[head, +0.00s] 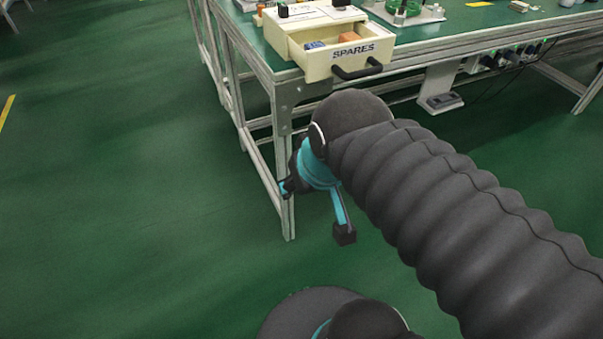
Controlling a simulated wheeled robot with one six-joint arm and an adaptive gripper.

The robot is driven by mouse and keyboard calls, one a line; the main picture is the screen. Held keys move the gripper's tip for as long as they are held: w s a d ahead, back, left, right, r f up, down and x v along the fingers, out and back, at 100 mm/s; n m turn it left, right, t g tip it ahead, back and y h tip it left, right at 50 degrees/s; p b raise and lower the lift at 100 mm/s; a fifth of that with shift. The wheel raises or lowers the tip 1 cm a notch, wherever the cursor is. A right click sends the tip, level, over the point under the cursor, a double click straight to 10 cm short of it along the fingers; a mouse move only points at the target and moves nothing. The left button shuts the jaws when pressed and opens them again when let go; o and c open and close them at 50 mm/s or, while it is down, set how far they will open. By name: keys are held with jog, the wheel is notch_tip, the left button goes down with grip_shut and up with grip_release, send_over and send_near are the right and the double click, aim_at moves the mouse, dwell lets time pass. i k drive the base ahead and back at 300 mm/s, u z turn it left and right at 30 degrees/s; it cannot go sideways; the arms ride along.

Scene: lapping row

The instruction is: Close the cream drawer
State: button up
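The cream drawer (318,67), labelled SPARES, is pulled out from a small cream cabinet (303,22) on the green-topped bench. Its black handle (357,70) is on the front face, toward the right. Inside the drawer are a blue item (314,45) and an orange item (349,37). My gripper (316,212) is below and in front of the drawer, beside the bench's corner leg, well apart from the handle. Its two fingertips show spread apart, with nothing seen between them. My arm hides part of the bench's lower frame.
The bench (457,27) has metal legs and rails near my gripper. A green fixture on a tray (403,14) stands right of the cabinet. Power sockets (508,57) run under the bench edge. The green floor (110,180) at left is clear.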

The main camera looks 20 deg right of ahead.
aim_at(349, 62)
jog(key=z, duration=0.95)
jog(key=k, duration=0.85)
jog(key=u, duration=1.05)
jog(key=i, duration=0.45)
jog(key=z, duration=0.2)
